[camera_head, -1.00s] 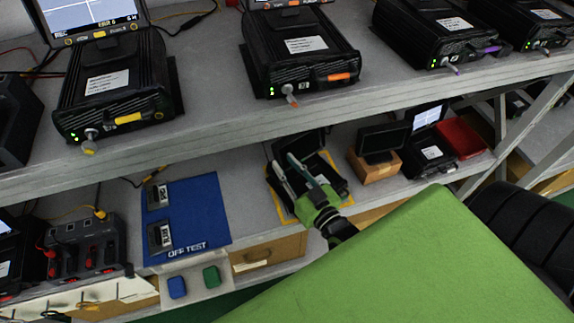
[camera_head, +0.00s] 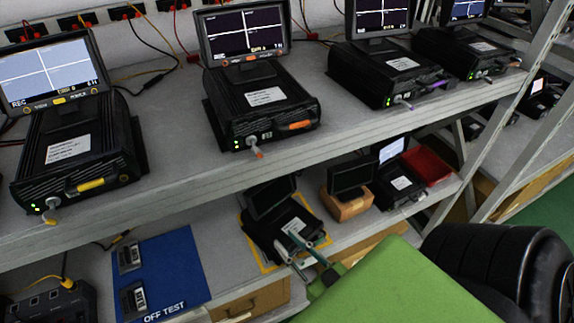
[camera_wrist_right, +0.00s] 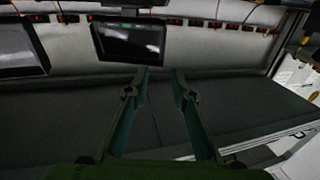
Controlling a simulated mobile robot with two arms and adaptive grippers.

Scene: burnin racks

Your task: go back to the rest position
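My right gripper (camera_head: 304,250) shows in the head view at the front edge of the lower shelf. It is before a black unit (camera_head: 268,240) with a dark screen (camera_head: 270,198), which sits on a yellow-bordered spot (camera_head: 243,227). In the right wrist view the two fingers (camera_wrist_right: 160,74) stand apart with nothing between them. A dark screen (camera_wrist_right: 130,40) is ahead of them there. Whether the fingertips touch the unit I cannot tell from the head view. My left gripper is not in view.
Several black units with lit screens, one of them orange-handled (camera_head: 265,105), stand on the upper shelf (camera_head: 180,165). Below are a blue OFF TEST mat (camera_head: 180,262), a small screen on a brown block (camera_head: 348,205) and a red item (camera_head: 428,165). A diagonal rack post (camera_head: 515,150) is at right.

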